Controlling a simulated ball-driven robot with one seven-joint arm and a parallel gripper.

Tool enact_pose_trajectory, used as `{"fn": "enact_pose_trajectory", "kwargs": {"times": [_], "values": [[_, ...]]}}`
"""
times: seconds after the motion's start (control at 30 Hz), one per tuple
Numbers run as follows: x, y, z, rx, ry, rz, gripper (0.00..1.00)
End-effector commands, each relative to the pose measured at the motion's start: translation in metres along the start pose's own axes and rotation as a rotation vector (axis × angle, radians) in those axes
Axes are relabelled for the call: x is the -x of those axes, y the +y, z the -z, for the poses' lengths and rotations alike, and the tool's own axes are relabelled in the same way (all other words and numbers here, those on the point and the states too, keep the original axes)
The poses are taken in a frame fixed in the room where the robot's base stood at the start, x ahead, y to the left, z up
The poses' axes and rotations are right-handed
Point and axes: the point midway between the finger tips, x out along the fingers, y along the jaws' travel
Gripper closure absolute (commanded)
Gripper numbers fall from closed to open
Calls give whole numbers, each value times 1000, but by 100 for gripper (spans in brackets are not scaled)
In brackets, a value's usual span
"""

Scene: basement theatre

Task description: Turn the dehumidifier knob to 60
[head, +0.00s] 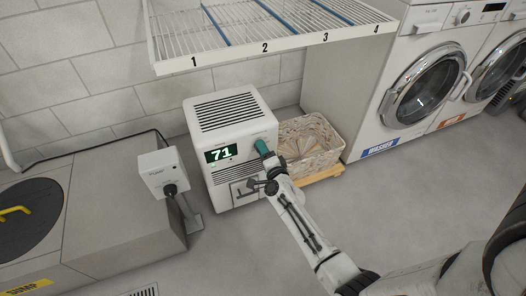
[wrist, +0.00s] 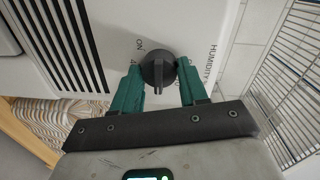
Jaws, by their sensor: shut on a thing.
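The white dehumidifier (head: 232,114) stands on the floor by the wall. Its display (head: 222,154) reads 71 in green digits. My gripper (head: 262,147) reaches the upper right of its front, and its teal fingers cover the knob in the head view. In the wrist view the dark round knob (wrist: 158,68) sits between the two teal fingers, and my gripper (wrist: 160,72) is shut on it. The knob's raised bar runs roughly up and down in that picture. "ON", a "4" and "HUMIDITY" show on the panel around it; other dial marks are partly hidden by the fingers.
A wicker basket (head: 307,137) stands close at the dehumidifier's right. A grey pump box (head: 165,172) on a post stands at its left, near the sump cover (head: 28,212). A numbered wire shelf (head: 265,47) hangs above. Washers (head: 421,88) stand at right. Floor in front is clear.

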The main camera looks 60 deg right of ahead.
Motion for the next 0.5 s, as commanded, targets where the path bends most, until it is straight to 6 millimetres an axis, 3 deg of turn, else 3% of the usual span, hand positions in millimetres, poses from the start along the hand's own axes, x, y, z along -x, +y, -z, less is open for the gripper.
{"fn": "enact_pose_trajectory", "kwargs": {"times": [0.17,0.2,0.43,0.5], "values": [[0,1,1,1,1,-2,87],[0,1,1,1,1,-2,55],[0,1,0,1,1,-1,33],[0,1,0,1,0,-1,32]]}}
